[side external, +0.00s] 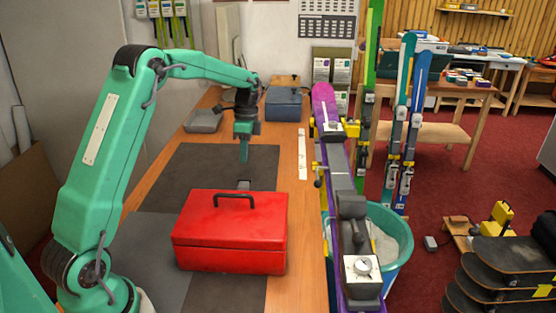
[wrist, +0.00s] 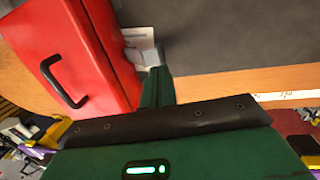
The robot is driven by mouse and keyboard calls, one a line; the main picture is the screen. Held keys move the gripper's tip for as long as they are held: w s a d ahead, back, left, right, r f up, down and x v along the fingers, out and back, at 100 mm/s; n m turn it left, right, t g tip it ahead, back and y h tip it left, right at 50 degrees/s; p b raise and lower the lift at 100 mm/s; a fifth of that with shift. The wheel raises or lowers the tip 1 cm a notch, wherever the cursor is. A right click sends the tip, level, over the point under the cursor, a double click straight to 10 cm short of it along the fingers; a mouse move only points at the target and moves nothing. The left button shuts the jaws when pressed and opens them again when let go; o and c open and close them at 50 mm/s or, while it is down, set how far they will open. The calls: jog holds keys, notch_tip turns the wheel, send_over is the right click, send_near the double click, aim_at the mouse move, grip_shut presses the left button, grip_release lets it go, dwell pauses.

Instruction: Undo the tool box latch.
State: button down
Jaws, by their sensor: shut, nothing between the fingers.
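The red tool box (side external: 228,236) stands on the bench with its lid down and a black handle (side external: 235,199) on top. In the wrist view the box (wrist: 70,60) fills the upper left. A small grey piece, apparently the latch (side external: 243,184), shows just past its far edge. In the wrist view the latch (wrist: 150,57) lies beside the box's edge, with a pale plate next to it; its exact position is unclear. My gripper (side external: 244,161) is shut and empty, pointing down beyond the box. Its tip (wrist: 157,72) overlaps the latch's lower edge in the wrist view; contact cannot be told.
A dark mat (side external: 200,165) lies under the work. A blue-grey case (side external: 284,104) and a grey box (side external: 204,121) stand farther back. Skis with a clamp run along the bench's right side. The mat beyond the red box is mostly clear.

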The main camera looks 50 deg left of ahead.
notch_tip(320, 180, up, 8)
jog(key=w+a, duration=0.1)
jog(key=shift+w+a+r, duration=0.2)
jog(key=shift+w+a, duration=0.15)
dwell(0.3)
jog(key=s+d+r+n+t+y, duration=0.1)
jog(key=s+d+r+n+t, duration=0.25)
jog(key=s+d+r, duration=0.65)
jog(key=s+d+f+n+t, duration=0.2)
jog(key=s+d+f, duration=0.1)
jog(key=s, duration=0.5)
jog(key=s+d+f+n+t, duration=0.2)
jog(key=s+d+f+n, duration=0.1)
jog(key=s+d, duration=0.3)
jog(key=s+f, duration=0.1)
jog(key=s, duration=0.1)
jog(key=shift+s+f+n, duration=0.15)
jog(key=shift+s+n, duration=0.15)
jog(key=shift+n, duration=0.05)
jog(key=c, duration=2.2)
grip_release()
jog(key=shift+d, duration=0.1)
